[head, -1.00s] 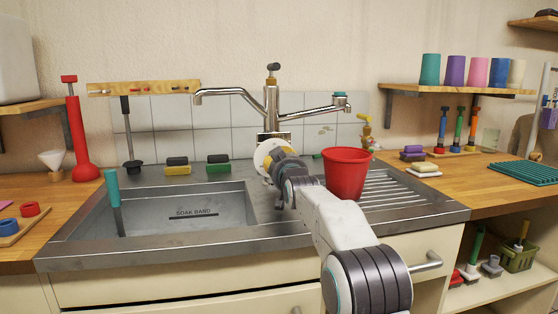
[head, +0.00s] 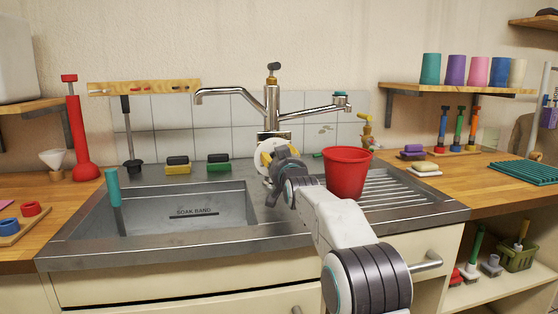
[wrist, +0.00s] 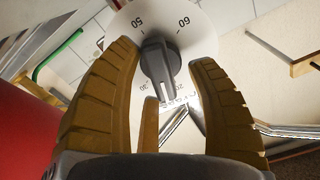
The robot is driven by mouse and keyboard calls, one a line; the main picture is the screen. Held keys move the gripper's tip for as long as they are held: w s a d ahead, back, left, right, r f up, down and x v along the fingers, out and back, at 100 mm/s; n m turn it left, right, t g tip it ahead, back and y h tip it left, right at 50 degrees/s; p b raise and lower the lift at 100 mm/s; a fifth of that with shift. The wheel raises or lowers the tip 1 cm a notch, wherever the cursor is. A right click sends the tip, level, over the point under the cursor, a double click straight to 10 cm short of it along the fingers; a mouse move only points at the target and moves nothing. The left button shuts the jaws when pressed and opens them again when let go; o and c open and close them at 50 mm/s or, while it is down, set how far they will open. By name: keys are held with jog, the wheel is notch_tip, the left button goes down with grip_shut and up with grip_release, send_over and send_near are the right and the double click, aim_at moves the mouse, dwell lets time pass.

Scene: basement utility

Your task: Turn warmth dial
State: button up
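The warmth dial is a white round plate (wrist: 205,28) with printed numbers, among them 50 and 60, and a dark grey knob (wrist: 158,58) at its middle. A pale line on the knob points down in the wrist view. My gripper (wrist: 160,56) is open, its two yellow ridged fingers on either side of the knob with small gaps visible. In the head view, my gripper (head: 267,153) is at the white dial plate (head: 258,157), below the faucet. It hides much of the dial there, including the knob.
A red cup (head: 347,175) stands on the drainer just right of my arm. The chrome faucet (head: 272,100) rises behind the dial. The sink basin (head: 165,212) lies to the left, with two sponges (head: 218,164) behind it.

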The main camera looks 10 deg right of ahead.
jog(key=shift+o, duration=0.2)
jog(key=shift+s, duration=0.15)
jog(key=shift+s, duration=5.85)
jog(key=w+p, duration=0.3)
jog(key=w, duration=0.2)
jog(key=shift+d+r, duration=0.1)
jog(key=shift+w+f, duration=0.2)
jog(key=shift+w, duration=1.4)
jog(key=shift+w+r, duration=0.1)
jog(key=shift+w, duration=2.15)
jog(key=shift+o, duration=0.2)
jog(key=c, duration=1.1)
